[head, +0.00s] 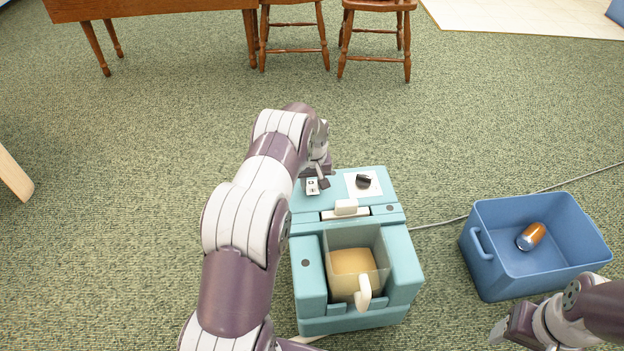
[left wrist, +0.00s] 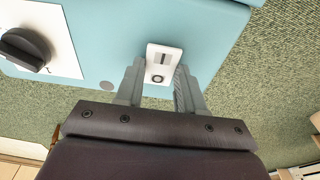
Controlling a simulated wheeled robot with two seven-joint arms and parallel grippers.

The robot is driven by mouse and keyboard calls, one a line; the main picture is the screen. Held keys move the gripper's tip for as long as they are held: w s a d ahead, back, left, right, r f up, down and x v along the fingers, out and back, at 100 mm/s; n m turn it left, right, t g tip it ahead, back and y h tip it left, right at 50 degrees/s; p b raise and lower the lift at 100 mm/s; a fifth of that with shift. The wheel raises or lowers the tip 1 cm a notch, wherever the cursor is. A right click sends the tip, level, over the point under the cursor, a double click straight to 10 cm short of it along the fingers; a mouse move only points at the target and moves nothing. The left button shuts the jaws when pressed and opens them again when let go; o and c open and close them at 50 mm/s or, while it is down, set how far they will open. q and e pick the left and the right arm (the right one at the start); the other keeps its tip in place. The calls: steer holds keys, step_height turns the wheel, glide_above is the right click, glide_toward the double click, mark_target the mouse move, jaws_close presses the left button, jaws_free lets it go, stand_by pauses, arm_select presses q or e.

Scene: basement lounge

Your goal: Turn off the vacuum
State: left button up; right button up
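The vacuum (head: 310,310) is a teal, boxy machine on the carpet, with a clear bin and white handle at its front. On its top are a white rocker switch (head: 312,187) and a black knob (head: 363,181) on a white plate. In the left wrist view the switch (left wrist: 162,64) lies between the fingers of my left gripper (left wrist: 160,85), which are apart with nothing held. In the head view the left gripper (head: 318,180) is at the vacuum's rear left top, partly hidden by its wrist. My right gripper (head: 512,325) is at the lower right; its finger opening is unclear.
A blue bin (head: 490,265) holding an orange and silver object (head: 531,236) stands right of the vacuum. A grey cord (head: 440,223) runs behind it. A wooden table (head: 150,8) and chairs (head: 375,5) stand at the back. Carpet between is clear.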

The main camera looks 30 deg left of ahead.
mark_target(313, 191)
arm_select(q)
steer(key=o, duration=0.4)
steer(key=r+p, duration=0.2)
steer(key=r, duration=0.2)
steer(key=s+r+p, duration=0.1)
steer(key=r+p, duration=0.1)
steer(key=r, duration=0.2)
steer(key=d+r+p, duration=0.1)
steer(key=r+p, duration=0.1)
steer(key=r, duration=0.2)
steer(key=shift+s+r, duration=0.2)
steer(key=shift+r, duration=0.1)
